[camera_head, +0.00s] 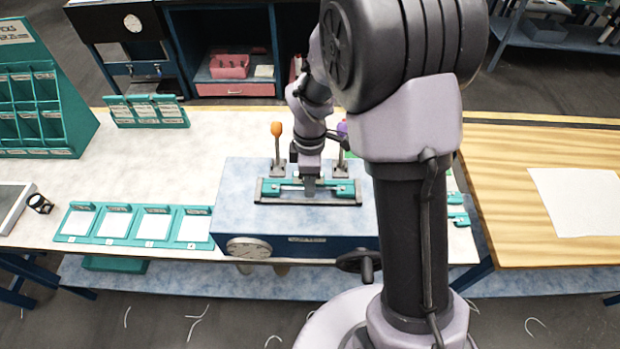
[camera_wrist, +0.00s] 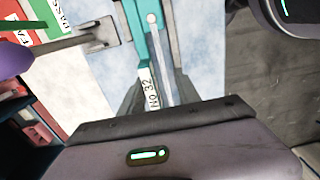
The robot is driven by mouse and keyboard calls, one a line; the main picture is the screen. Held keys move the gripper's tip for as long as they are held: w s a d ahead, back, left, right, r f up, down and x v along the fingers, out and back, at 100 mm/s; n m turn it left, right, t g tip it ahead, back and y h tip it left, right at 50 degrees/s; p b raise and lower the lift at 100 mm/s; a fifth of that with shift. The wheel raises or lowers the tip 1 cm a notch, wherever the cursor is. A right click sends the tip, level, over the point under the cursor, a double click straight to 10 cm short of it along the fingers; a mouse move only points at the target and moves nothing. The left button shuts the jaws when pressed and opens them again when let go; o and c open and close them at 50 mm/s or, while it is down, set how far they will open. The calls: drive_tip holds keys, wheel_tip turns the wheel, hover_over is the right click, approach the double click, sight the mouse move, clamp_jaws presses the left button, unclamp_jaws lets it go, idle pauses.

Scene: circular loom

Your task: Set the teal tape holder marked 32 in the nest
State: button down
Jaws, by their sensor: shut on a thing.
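The teal tape holder (camera_head: 341,188) lies along the nest (camera_head: 300,203), a dark-edged tray on top of the blue box. Its label reads NO 32 in the wrist view, where the holder (camera_wrist: 139,40) runs up from between my fingers beside a grey rail. My gripper (camera_head: 309,186) points down at the middle of the nest and is shut on the holder. The fingers hide the holder's middle. I cannot tell whether the holder rests fully on the nest floor.
An orange-knobbed lever (camera_head: 277,130) and a purple-knobbed lever (camera_head: 342,129) stand behind the nest. The blue box (camera_head: 335,222) has a gauge on its front. Teal card trays (camera_head: 116,223) lie to its left.

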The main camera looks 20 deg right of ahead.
drive_tip(key=shift+f, duration=0.2)
drive_tip(key=shift+f+b, duration=0.3)
drive_tip(key=shift+b, duration=0.05)
drive_tip(key=c, duration=0.8)
unclamp_jaws()
drive_tip(key=shift+o, duration=0.2)
wheel_tip(320, 180, up, 18)
drive_tip(key=p, duration=0.3)
drive_tip(key=shift+f+p, duration=0.2)
drive_tip(key=shift+p, duration=0.2)
drive_tip(key=shift+w, duration=0.1)
